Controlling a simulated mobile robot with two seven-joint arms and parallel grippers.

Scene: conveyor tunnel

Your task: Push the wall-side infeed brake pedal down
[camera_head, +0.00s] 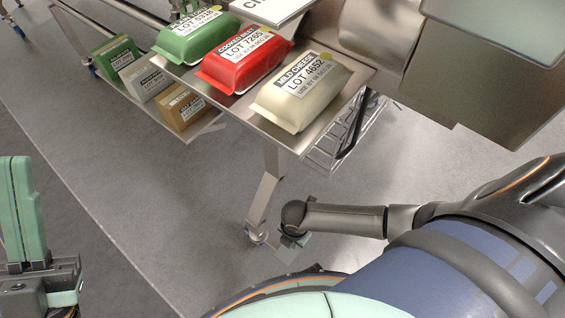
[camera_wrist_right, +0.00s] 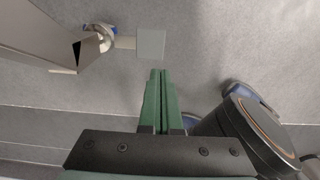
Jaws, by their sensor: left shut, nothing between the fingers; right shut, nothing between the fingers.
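A flat grey square pedal plate (camera_wrist_right: 151,43) juts on a short bar from the foot of a steel table leg, low over the floor. In the head view the plate (camera_head: 287,254) shows only partly, beside my right gripper (camera_head: 297,238). My right gripper (camera_wrist_right: 158,72) is shut and empty, its green fingertips just short of the plate's lower edge in the wrist view. I cannot tell its height above the plate or whether they touch. My left gripper (camera_head: 20,160) is shut, upright and empty at the far left, away from the pedal.
The steel leg (camera_head: 267,190) with a caster (camera_wrist_right: 100,36) stands beside the pedal. Above are a steel table (camera_head: 340,100) with green, red and cream packs (camera_head: 300,90) and a lower shelf (camera_head: 205,130) with boxes. A wire rack (camera_head: 340,145) hangs nearby. Open floor (camera_head: 130,190) lies left.

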